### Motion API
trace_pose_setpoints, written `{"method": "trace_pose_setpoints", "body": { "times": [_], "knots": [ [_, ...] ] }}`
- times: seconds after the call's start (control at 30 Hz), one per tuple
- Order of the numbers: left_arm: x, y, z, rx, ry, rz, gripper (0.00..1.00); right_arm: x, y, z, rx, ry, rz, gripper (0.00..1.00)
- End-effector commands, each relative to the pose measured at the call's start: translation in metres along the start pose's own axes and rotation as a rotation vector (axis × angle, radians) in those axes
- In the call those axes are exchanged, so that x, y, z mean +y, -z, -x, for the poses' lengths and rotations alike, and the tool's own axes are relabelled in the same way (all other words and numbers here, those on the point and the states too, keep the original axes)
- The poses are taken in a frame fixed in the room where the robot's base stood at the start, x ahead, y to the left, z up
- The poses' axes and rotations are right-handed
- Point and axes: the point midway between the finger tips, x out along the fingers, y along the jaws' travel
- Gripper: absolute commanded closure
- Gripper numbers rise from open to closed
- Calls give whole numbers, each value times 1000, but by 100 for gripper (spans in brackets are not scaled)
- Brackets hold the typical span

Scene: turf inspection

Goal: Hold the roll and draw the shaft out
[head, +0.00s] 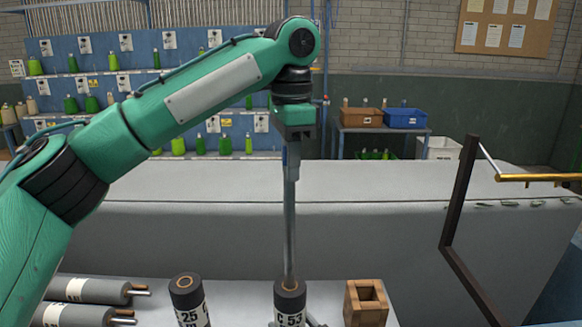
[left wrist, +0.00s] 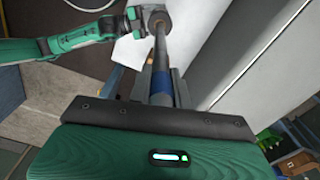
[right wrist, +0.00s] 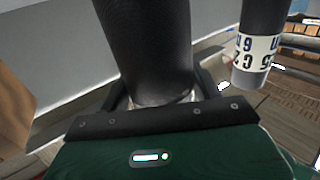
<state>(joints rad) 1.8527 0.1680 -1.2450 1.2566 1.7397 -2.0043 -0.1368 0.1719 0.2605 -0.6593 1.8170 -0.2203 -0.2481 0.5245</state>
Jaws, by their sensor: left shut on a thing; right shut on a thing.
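My left gripper (head: 291,150) is shut on the upper end of a grey metal shaft (head: 290,225), at its blue band (left wrist: 162,84). The shaft is nearly upright. Its lower end meets the brown core of a dark standing roll (head: 290,303) marked 53; how deep it sits inside is hidden. In the left wrist view the shaft runs away to the roll top (left wrist: 158,18), with my right arm beside it. My right gripper (right wrist: 160,95) is shut around the dark roll (right wrist: 145,45) low on its side; in the head view it is mostly hidden.
Another standing roll (head: 187,300), marked 25, is to the left. Rolls with shafts (head: 90,290) lie at the far left. A wooden block (head: 366,303) with a square hole stands close on the right. A dark frame with a brass bar (head: 535,178) is farther right.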

Motion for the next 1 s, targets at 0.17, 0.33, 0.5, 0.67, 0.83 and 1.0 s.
{"method": "trace_pose_setpoints", "body": {
  "times": [0.17, 0.33, 0.5, 0.67, 0.83, 1.0],
  "knots": [
    [0, 0, 12, 2, 2, 2, 100, 0, 0, 0, -1, 0, 0, 80],
    [0, 0, 22, 1, 2, 0, 100, 0, 0, 0, -1, 0, 0, 80],
    [0, 0, 33, 1, 2, 0, 100, 0, 0, 0, -1, 0, 0, 80],
    [0, 0, 41, 1, 2, 1, 100, 0, 0, 0, -1, 0, 0, 80],
    [0, 0, 43, 1, 1, 0, 100, 0, 0, 0, -1, 0, 0, 80],
    [1, 0, 44, 2, 1, 0, 100, 0, 0, 0, -1, 0, 0, 34]
  ]
}}
